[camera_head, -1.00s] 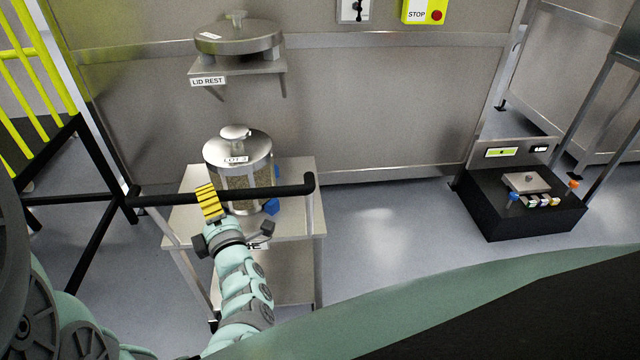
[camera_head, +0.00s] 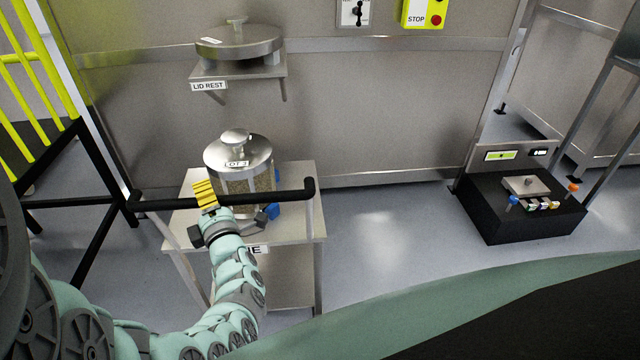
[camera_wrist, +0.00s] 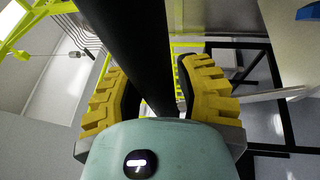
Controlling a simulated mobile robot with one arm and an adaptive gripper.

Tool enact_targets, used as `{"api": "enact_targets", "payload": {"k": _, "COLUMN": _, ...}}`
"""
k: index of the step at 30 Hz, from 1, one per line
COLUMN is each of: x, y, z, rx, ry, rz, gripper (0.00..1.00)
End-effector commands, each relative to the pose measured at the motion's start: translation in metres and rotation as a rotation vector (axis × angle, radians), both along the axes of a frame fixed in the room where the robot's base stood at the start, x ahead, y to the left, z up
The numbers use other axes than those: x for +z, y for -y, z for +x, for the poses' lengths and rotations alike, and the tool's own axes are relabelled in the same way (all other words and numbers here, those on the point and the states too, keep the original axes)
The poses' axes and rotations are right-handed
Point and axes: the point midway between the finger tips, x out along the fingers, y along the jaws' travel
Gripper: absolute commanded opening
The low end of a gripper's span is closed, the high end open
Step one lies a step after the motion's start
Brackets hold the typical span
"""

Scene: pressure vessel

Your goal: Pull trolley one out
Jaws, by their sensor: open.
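The trolley (camera_head: 292,234) is a small metal cart with a black push handle (camera_head: 275,194) across its near side. A white label on its front edge is partly hidden and shows only "NE" or "IE". A clear canister marked LOT 2 (camera_head: 236,165) with a metal lid stands on its top. My gripper (camera_head: 206,194) is at the left half of the handle. In the wrist view, my gripper's yellow ridged fingers (camera_wrist: 158,95) are open, one on each side of the black handle bar (camera_wrist: 130,45). I cannot tell whether they touch it.
A lid lies on the LID REST shelf (camera_head: 238,70) on the wall. A yellow-railed black stand (camera_head: 90,170) is close on the left. A black unit with small parts (camera_head: 490,215) sits at the right. The floor (camera_head: 385,225) between trolley and unit is clear.

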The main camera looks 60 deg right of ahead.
Motion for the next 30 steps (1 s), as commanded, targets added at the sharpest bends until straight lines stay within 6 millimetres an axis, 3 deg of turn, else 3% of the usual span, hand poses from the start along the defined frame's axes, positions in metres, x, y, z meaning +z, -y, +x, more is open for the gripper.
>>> {"api": "enact_targets", "payload": {"k": 1, "x": 0.0, "y": -0.0002, "z": 0.0001, "rx": 0.001, "ry": 0.0, "rz": 0.0, "gripper": 0.27}}
{"api": "enact_targets", "payload": {"k": 9, "x": 0.0, "y": 0.0, "z": 0.0, "rx": 0.0, "ry": 0.0, "rz": 0.0, "gripper": 0.0}}
{"api": "enact_targets", "payload": {"k": 30, "x": 0.0006, "y": -0.0013, "z": -0.0017, "rx": 0.0, "ry": 0.003, "rz": -0.001, "gripper": 0.0}}
